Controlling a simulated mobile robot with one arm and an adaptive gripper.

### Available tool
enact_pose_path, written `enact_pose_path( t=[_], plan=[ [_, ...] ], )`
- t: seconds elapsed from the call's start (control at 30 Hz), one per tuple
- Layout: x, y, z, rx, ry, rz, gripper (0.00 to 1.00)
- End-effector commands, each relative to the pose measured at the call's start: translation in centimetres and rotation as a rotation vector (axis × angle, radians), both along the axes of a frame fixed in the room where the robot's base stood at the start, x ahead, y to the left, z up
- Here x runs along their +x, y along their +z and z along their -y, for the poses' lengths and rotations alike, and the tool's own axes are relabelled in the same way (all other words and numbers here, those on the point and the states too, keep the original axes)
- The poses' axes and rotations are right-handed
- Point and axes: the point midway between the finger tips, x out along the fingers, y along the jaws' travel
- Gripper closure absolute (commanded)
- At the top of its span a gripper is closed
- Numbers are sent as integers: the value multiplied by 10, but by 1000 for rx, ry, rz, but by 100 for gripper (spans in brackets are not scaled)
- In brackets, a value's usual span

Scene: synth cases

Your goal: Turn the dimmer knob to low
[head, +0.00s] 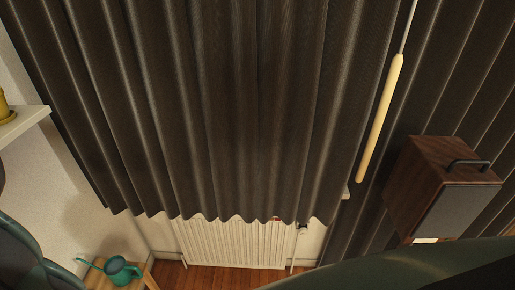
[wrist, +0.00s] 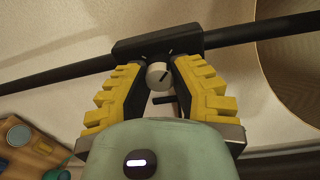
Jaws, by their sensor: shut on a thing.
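In the wrist view, a round pale grey knob (wrist: 157,77) with a dark pointer line sits on a black housing (wrist: 150,46) on a long black pole. The pointer line slants toward the upper right in the picture. My gripper (wrist: 160,70) has its two yellow-padded fingers on either side of the knob and is shut on it. A short dark rod shows just below the knob, between the fingers. No low or high markings can be read. In the head view, neither the knob nor my fingertips can be made out.
A large beige round shade (wrist: 290,55) is close on the right in the wrist view. The head view shows dark curtains (head: 230,110), a pale wand (head: 380,118), a wooden speaker (head: 430,190), a white radiator (head: 235,243) and a teal watering can (head: 118,269).

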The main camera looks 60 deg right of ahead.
Motion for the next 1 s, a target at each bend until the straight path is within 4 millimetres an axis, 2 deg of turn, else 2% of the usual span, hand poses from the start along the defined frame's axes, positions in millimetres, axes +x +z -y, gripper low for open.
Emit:
enact_pose_path(
  t=[0.53, 0.57, 0.87, 1.0],
  plan=[
    [3, 0, 4, 19, -16, -12, 100],
    [3, 0, 4, 19, -16, -12, 73],
    [2, 0, 2, 19, -9, -13, 42],
    [1, 0, 2, 19, -6, -12, 42]
  ],
)
